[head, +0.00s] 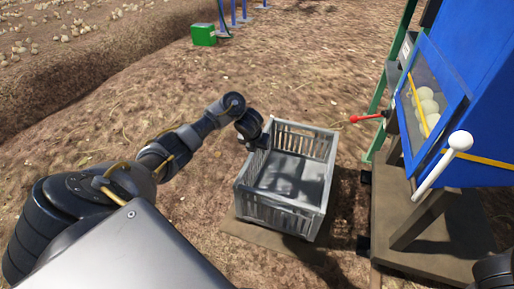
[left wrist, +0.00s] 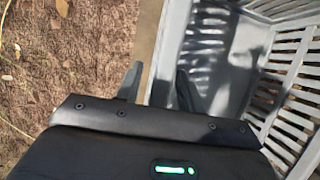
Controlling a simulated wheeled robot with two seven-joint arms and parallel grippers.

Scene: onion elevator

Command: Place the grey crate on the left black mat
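The grey crate (head: 316,226) is a slatted, open-topped box, upright and apparently empty, in the middle of the head view. It stands over a flat brown board (head: 243,232), whose edge shows at its left and front. My left gripper (head: 256,138) is at the crate's far left corner. In the left wrist view my left gripper (left wrist: 158,82) has one finger outside and one inside the crate wall, close on both sides; it looks shut on the rim of the crate (left wrist: 291,80). I cannot make out a black mat.
A blue machine (head: 490,90) with a clear window and a white-knobbed lever (head: 445,165) stands at the right on a wooden platform (head: 430,255). A red handle (head: 366,118) sticks out towards the crate. A green box (head: 203,34) stands far back. Bare soil left of the crate is free.

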